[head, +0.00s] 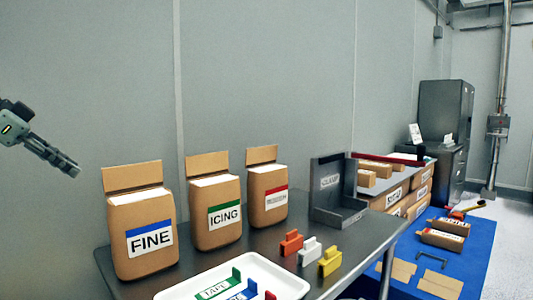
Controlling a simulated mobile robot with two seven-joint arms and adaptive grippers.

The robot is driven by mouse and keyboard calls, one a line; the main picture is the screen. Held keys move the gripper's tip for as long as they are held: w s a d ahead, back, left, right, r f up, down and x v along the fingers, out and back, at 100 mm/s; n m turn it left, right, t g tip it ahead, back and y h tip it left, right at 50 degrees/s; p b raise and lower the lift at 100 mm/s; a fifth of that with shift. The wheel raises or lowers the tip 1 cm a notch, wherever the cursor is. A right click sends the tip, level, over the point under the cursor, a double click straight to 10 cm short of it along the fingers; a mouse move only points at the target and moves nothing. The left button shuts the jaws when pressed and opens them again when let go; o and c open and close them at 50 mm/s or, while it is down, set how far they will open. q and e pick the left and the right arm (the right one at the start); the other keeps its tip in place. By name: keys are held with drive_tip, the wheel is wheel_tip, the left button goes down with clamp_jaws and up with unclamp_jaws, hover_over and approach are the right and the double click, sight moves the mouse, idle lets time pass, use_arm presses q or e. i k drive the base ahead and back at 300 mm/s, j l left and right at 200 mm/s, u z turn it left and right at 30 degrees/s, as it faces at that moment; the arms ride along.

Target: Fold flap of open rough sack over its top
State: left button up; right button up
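Three brown paper sacks stand in a row on the grey metal table, each with its back flap standing up above a pale top. The nearest, with a blue band, reads FINE (143,235). The middle one, with a green band, reads ICING (214,212). The farthest sack (267,195) has a red band; its small lettering is too blurred to read, and no readable label says rough. Its raised flap (262,154) leans slightly back. My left gripper (68,165) is in the air at the left, apart from all sacks; its finger gap cannot be made out. My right gripper is out of view.
A white tray (175,293) with labelled pieces lies at the table's front. Red (291,243), white (309,253) and yellow (329,264) blocks sit right of it. A grey upright stand (330,190) is beside the far sack. A blue-topped table (462,255) is at right.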

sight(255, 157)
drive_tip(key=i+l, duration=0.65)
drive_tip(key=l, duration=0.3)
drive_tip(key=i+l+u, duration=0.1)
drive_tip(key=i+l, duration=0.4)
drive_tip(key=i+l+z, duration=0.15)
drive_tip(key=l, duration=0.2)
